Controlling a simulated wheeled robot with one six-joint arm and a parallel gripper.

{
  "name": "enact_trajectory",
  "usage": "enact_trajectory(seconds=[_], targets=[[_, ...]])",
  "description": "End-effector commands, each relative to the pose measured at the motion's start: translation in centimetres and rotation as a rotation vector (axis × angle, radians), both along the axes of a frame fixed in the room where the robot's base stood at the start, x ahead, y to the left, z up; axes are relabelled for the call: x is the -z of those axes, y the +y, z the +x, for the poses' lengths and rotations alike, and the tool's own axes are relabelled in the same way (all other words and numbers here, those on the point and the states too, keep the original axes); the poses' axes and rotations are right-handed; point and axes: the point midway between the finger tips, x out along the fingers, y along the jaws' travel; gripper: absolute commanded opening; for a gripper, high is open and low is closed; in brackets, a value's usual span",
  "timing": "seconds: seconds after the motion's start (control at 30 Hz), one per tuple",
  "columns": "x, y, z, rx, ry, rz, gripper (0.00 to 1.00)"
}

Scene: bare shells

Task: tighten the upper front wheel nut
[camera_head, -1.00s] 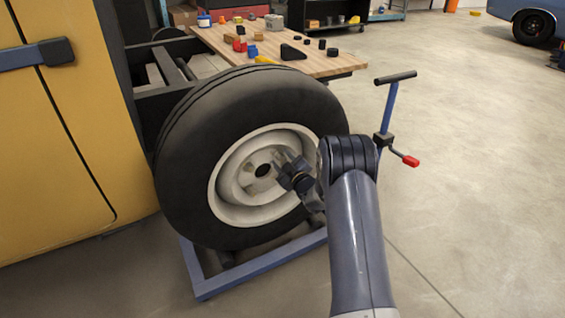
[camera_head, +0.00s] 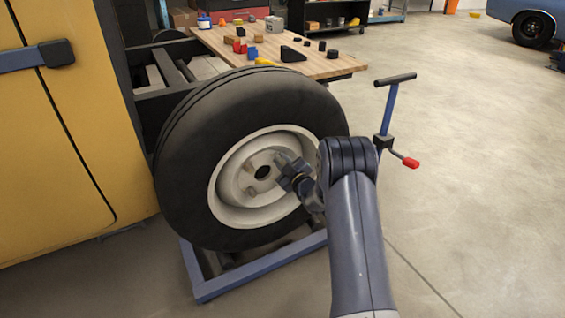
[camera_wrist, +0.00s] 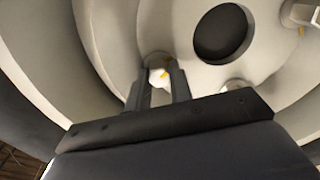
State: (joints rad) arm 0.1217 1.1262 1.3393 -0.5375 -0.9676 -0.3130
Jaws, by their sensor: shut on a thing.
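The wheel (camera_head: 190,150) has a black tyre and a cream rim with a dark round centre hole (camera_head: 263,172). My gripper (camera_head: 281,162) reaches in from the right and is at the hub, just right of and slightly above that hole. In the wrist view, my gripper (camera_wrist: 161,72) has its two dark fingers on either side of a pale nut with a yellow mark, the upper front wheel nut (camera_wrist: 159,77). The fingers are shut on it and hide its sides. Other nuts show in the wrist view, one at the upper right (camera_wrist: 302,13) and one below the hole (camera_wrist: 236,86).
A blue stand (camera_head: 255,272) is under the wheel. A blue post with a red-handled crank (camera_head: 410,162) stands right of my arm. The yellow body panel (camera_head: 60,150) is at left. A wooden bench (camera_head: 325,65) with small parts is behind.

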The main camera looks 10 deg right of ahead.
Motion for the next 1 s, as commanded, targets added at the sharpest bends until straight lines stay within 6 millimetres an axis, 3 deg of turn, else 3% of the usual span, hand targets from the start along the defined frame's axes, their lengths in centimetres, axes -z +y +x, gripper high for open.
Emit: enact_trajectory(seconds=[0.37, 1.0], targets=[[0.05, -0.01, 0.02, -0.001, 0.055, 0.166, 0.0], [-0.09, -0.14, 0.09, -0.001, 0.239, 0.736, 0.0]])
